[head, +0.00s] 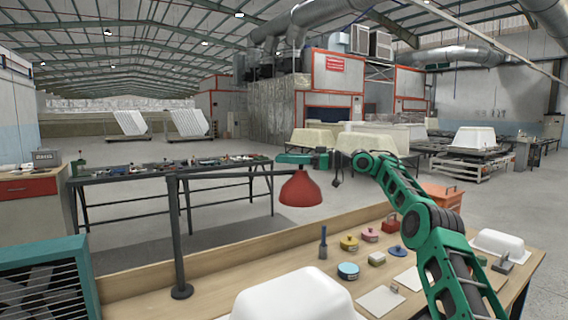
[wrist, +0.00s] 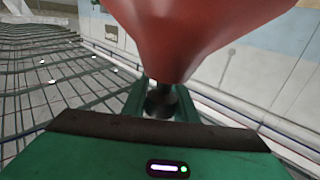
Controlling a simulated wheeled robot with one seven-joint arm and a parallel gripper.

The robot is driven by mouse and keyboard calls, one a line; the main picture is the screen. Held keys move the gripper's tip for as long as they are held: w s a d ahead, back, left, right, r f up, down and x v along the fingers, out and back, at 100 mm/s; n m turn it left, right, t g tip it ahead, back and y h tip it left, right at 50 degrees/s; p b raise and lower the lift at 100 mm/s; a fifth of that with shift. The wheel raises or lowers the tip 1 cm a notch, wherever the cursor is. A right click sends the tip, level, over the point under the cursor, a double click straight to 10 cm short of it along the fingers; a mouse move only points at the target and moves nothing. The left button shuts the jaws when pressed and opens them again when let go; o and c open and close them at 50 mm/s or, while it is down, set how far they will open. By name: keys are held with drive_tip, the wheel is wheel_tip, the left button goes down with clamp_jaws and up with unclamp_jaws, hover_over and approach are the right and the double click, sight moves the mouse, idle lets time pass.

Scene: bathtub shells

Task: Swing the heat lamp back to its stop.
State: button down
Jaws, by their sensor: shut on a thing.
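The heat lamp has a red shade (head: 300,190) that hangs over the back edge of the workbench. Its thin dark arm runs left to an upright post (head: 178,240) with a round foot on the bench. My gripper (head: 290,158) reaches in from the right, just above the shade, and is shut on the lamp's neck. In the wrist view the red shade (wrist: 190,30) fills the top, and its dark neck sits between my gripper's fingers (wrist: 161,103). The exact contact is partly hidden, and the lamp's stop cannot be made out.
A green louvred unit (head: 45,280) stands at the left.

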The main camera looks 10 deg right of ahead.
drive_tip(key=shift+w+d+f+m, duration=0.15)
drive_tip(key=shift+w+d+m, duration=0.15)
drive_tip(key=shift+w+d, duration=0.2)
drive_tip(key=c, duration=1.6)
unclamp_jaws()
drive_tip(key=shift+d+f+t, duration=0.15)
drive_tip(key=shift+d+t, duration=0.05)
drive_tip(key=shift+t, duration=0.1)
drive_tip(key=shift+o, duration=0.8)
drive_tip(key=shift+w+d+f, duration=0.1)
drive_tip(key=shift+w+d, duration=0.1)
drive_tip(key=shift+s, duration=0.1)
